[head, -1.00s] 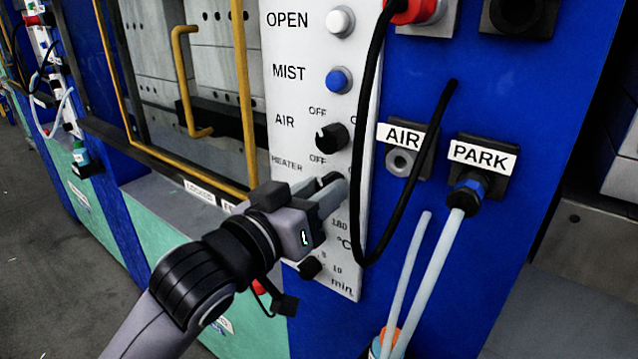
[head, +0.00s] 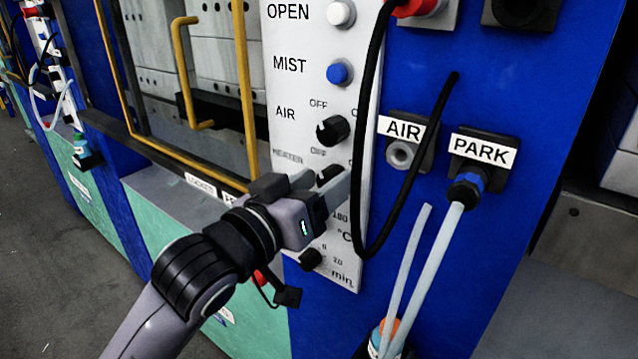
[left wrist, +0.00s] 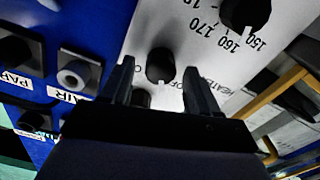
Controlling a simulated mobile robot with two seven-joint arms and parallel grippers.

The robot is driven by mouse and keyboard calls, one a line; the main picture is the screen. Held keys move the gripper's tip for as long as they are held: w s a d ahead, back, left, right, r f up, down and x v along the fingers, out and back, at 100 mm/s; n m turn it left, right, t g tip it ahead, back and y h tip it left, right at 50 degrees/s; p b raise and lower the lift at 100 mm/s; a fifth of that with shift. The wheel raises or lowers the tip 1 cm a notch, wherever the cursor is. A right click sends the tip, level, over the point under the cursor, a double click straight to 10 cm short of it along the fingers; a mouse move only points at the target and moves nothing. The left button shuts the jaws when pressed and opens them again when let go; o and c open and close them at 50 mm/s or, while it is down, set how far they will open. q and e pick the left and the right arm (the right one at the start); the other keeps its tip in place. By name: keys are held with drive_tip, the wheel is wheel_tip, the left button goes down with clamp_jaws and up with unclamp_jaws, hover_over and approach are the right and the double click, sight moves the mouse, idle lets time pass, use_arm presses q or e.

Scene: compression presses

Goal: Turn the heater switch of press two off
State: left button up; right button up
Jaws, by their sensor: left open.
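The heater switch is a small black knob (head: 328,174) on the white control panel (head: 290,100), right of the HEATER label. In the left wrist view the panel is turned about and the heater knob (left wrist: 160,66) sits between the fingers, with a small pale mark at its lower edge. My left gripper (head: 325,186) is open, with one finger on each side of the knob; it also shows in the left wrist view (left wrist: 160,82). Whether the fingers touch the knob is not clear. My right gripper is out of view.
The AIR knob (head: 333,130) is just above. The temperature knob (left wrist: 245,12) shows in the wrist view; the timer knob (head: 310,259) is below. A black cable (head: 366,200) hangs close right of the gripper. Yellow door handles (head: 190,75) are at left.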

use_arm(q)
drive_tip(key=b+v, duration=0.1)
drive_tip(key=v, duration=0.6)
idle(0.4)
drive_tip(key=s+a+f+n+g+y, duration=0.1)
drive_tip(key=s+a+f+g+y, duration=0.2)
drive_tip(key=f, duration=0.6)
drive_tip(key=a+f+n+g+y, duration=0.1)
drive_tip(key=a+f+y, duration=0.2)
drive_tip(key=a+f, duration=0.45)
drive_tip(key=s+a+f+g+y, duration=0.2)
drive_tip(key=s+a+f+g, duration=0.15)
drive_tip(key=s+f, duration=0.45)
drive_tip(key=s+a+f+g+y, duration=0.25)
drive_tip(key=s+a+f, duration=0.25)
drive_tip(key=s+f, duration=0.35)
drive_tip(key=w+d+f+t+h, duration=0.2)
drive_tip(key=w+f+t, duration=0.4)
drive_tip(key=f, duration=0.3)
drive_tip(key=shift+d, duration=0.55)
